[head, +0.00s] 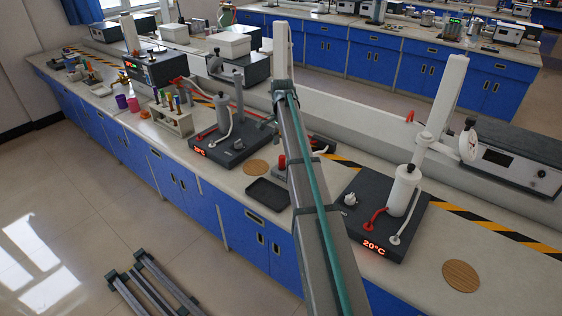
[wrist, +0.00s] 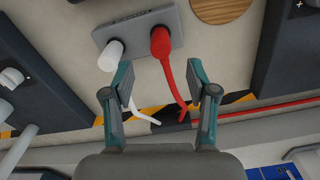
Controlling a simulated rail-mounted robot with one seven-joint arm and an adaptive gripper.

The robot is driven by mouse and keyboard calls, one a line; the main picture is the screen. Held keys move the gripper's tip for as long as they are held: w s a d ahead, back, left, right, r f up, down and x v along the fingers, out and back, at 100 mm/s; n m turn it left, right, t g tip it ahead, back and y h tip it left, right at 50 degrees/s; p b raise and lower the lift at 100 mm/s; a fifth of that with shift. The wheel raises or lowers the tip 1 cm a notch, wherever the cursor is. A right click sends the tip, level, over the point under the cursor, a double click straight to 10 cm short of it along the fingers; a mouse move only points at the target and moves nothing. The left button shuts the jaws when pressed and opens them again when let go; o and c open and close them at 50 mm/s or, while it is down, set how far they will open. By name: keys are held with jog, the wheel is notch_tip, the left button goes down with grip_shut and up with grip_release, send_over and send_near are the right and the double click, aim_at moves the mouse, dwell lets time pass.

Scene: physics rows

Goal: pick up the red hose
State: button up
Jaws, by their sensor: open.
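The red hose (wrist: 164,48) has its thick end on a small grey block (wrist: 138,30) in the wrist view, and its thin tail runs down between my fingers. A white hose (wrist: 110,55) sits on the same block to its left. My gripper (wrist: 159,68) is open, with one finger on each side of the red hose's line; I cannot tell whether either touches it. In the head view, a small part of the red hose (head: 282,161) shows beside my arm, which hides much of the block. My gripper is small and partly hidden there.
Dark hose stations stand on both sides: one at left (head: 232,140) and one showing 20°C (head: 350,190), each with hoses. A black tray (head: 268,195) and round wooden discs (head: 461,276) lie on the bench. Striped tape (head: 500,232) runs behind.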

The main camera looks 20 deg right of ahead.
aim_at(283, 156)
jog(key=shift+w+d+f+p, duration=0.1)
jog(key=shift+f+p, duration=0.5)
jog(key=shift+f, duration=1.45)
jog(key=shift+d+f+p, duration=0.1)
jog(key=shift+f+p, duration=0.45)
jog(key=shift+f, duration=1.45)
grip_shut()
jog(key=shift+r, duration=0.15)
jog(key=shift+r, duration=0.5)
jog(key=s+a+r, duration=0.4)
jog(key=s+r, duration=0.9)
jog(key=r, duration=0.3)
jog(key=shift+s+r+b, duration=0.15)
jog(key=shift+s+b, duration=0.1)
jog(key=shift+b, duration=0.15)
